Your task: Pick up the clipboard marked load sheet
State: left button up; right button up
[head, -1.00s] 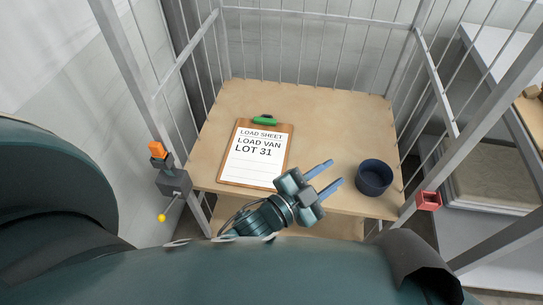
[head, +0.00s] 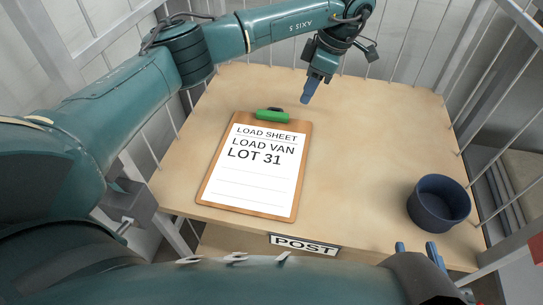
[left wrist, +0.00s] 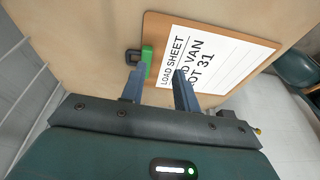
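The clipboard (head: 255,172) marked LOAD SHEET, LOAD VAN, LOT 31 lies flat on the wooden table. Its green clip (head: 272,115) is at the far end. My left gripper (head: 306,100) reaches over the table, pointing down, just right of and beyond the clip. In the left wrist view my open left gripper (left wrist: 158,73) has its two blue fingers apart over the clip end of the clipboard (left wrist: 200,60). Nothing is visibly held, and contact cannot be told. My right gripper (head: 416,248) shows blue fingers apart at the lower right, near the table's front edge.
A dark blue bowl (head: 438,215) stands on the table's front right. Wire bars (head: 460,100) fence the table's sides and back. A POST label (head: 303,244) is on the front edge. The table (head: 365,150) between clipboard and bowl is bare.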

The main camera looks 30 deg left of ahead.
pick_arm(q)
jog(key=w+a+r+y, duration=0.1)
jog(key=a, duration=0.2)
jog(key=b, duration=0.2)
send_near(273, 113)
jog(key=f, duration=0.2)
jog(key=shift+s+f+n, duration=0.2)
jog(key=shift+f+n, duration=0.1)
jog(key=shift+a+b+x, duration=0.25)
jog(key=shift+b+x, duration=0.25)
jog(key=shift+x, duration=1.05)
jog(key=shift+a+b+x, duration=0.2)
jog(key=shift+b+x, duration=0.25)
jog(key=shift+x, duration=1.15)
jog(key=shift+r, duration=0.25)
pick_arm(e)
jog(key=a+n+t+y, duration=0.1)
jog(key=t+y, duration=0.1)
jog(key=shift+a+n+y, duration=0.3)
jog(key=shift+a+n, duration=0.05)
jog(key=shift+n, duration=0.05)
pick_arm(q)
jog(key=shift+c, duration=0.5)
grip_shut()
